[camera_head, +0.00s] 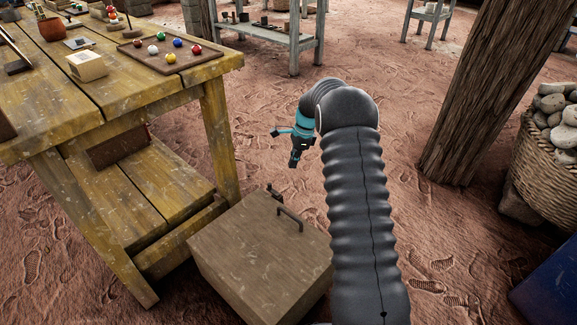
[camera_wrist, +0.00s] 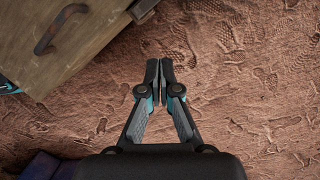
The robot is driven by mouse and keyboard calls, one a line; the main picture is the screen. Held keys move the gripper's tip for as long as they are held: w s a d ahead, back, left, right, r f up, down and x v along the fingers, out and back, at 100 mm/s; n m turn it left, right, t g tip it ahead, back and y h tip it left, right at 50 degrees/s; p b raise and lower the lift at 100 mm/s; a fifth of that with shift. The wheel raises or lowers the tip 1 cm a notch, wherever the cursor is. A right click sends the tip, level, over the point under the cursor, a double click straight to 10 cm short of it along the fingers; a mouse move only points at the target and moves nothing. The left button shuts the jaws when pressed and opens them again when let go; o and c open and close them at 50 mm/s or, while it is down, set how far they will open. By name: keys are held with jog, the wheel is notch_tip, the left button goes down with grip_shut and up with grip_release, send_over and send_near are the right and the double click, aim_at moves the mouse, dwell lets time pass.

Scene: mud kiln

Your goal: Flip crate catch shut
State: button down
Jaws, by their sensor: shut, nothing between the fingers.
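A closed wooden crate (camera_head: 255,265) stands on the ground beside the yellow table. A dark bar handle (camera_head: 291,218) is on its lid. A small dark catch (camera_head: 272,190) stands at the crate's far edge. In the wrist view the crate (camera_wrist: 95,45) fills the upper left, with the handle (camera_wrist: 61,28) on its lid and the catch (camera_wrist: 143,9) at its edge, cut by the picture's top. Whether the catch is tilted is hard to tell. My gripper (camera_head: 294,164) hangs above the ground past the crate's far edge. Its fingers (camera_wrist: 160,68) are shut and empty, apart from the catch.
The yellow table (camera_head: 135,90) stands close on the left, bearing a tray (camera_head: 190,66) of coloured balls. A thick wooden post (camera_head: 492,85) and a basket of stones (camera_head: 545,150) stand on the right. Bare earth around my gripper is clear.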

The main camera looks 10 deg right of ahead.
jog(key=a+f, duration=0.6)
jog(key=f, duration=0.2)
jog(key=shift+w, duration=0.1)
